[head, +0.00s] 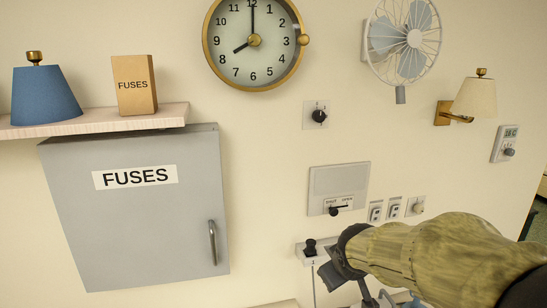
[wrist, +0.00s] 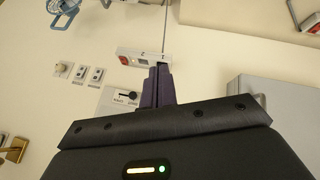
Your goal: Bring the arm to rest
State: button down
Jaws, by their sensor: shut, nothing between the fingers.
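My gripper (head: 335,272) is at the lower right of the head view, at the end of my sleeved arm. In the wrist view its two dark fingers (wrist: 157,84) are shut together with nothing between them. Their tips appear in front of a white power strip (wrist: 140,57) with a red switch; I cannot tell whether they touch it. In the head view the strip (head: 309,251) is just left of my gripper, with a black plug in it and part of it hidden.
A vent panel (head: 339,181) with a slider, outlets (head: 384,211) and a knob are close above my arm. A grey fuse cabinet (head: 140,215) is at left, under a shelf (head: 90,122) with a lampshade and box. A clock (head: 254,40), fan (head: 411,38) and lamp (head: 475,98) are higher up.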

jog(key=s+f+m+g, duration=0.4)
jog(key=s+f+m, duration=0.1)
jog(key=s+f, duration=0.8)
jog(key=shift+s+d+m+g+y+b, duration=0.2)
jog(key=shift+m+g+y+b, duration=0.1)
jog(key=shift+y, duration=0.1)
